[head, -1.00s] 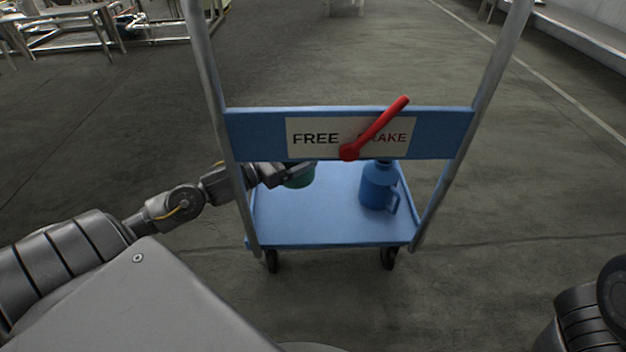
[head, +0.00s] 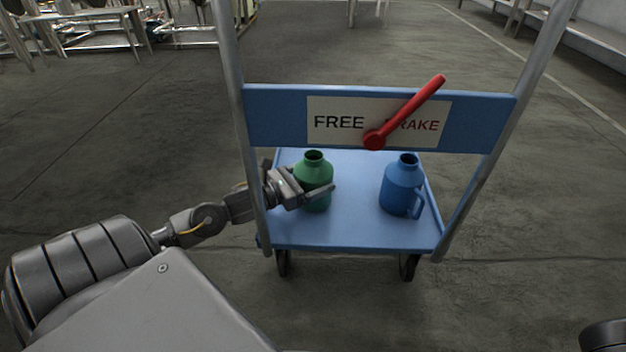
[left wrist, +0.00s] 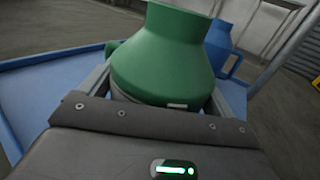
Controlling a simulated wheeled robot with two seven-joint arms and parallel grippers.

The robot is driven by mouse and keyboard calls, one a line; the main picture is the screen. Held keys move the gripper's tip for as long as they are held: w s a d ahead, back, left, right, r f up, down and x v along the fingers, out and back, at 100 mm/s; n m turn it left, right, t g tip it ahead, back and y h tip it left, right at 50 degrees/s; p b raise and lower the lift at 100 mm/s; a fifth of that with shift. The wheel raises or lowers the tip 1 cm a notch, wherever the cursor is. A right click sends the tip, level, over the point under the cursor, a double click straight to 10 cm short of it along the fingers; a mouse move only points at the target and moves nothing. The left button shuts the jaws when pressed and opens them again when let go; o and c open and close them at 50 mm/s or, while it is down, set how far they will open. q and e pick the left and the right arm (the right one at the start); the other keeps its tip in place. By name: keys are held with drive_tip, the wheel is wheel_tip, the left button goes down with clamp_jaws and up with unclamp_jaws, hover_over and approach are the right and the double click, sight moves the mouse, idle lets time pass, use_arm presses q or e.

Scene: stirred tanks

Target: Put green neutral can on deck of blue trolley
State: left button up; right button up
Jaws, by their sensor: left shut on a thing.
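The green can (head: 314,170) is upright at the left part of the blue trolley's deck (head: 350,232). My left gripper (head: 318,192) reaches in from the trolley's left side and is shut around the can's body. In the left wrist view the green can (left wrist: 165,60) fills the middle between the fingers, with the blue deck (left wrist: 50,85) below it. I cannot tell whether the can's base touches the deck. My right gripper is not in view; only a piece of my right arm shows at the lower right of the head view.
A blue can (head: 402,188) with a handle stands on the deck's right side. A blue panel with a FREE/BRAKE label (head: 335,122) and a red lever (head: 405,112) spans the trolley's upright posts (head: 240,130). Bare deck lies between the cans.

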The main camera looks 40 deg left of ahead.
use_arm(q)
drive_tip(key=o, duration=1.3)
drive_tip(key=shift+o, duration=0.2)
drive_tip(key=shift+s+r, duration=0.1)
drive_tip(key=p+v, duration=0.3)
drive_tip(key=v, duration=0.2)
drive_tip(key=shift+s+a+r+p, duration=0.1)
drive_tip(key=shift+s+a+p, duration=0.05)
drive_tip(key=shift+s+p, duration=0.2)
drive_tip(key=shift+v, duration=0.75)
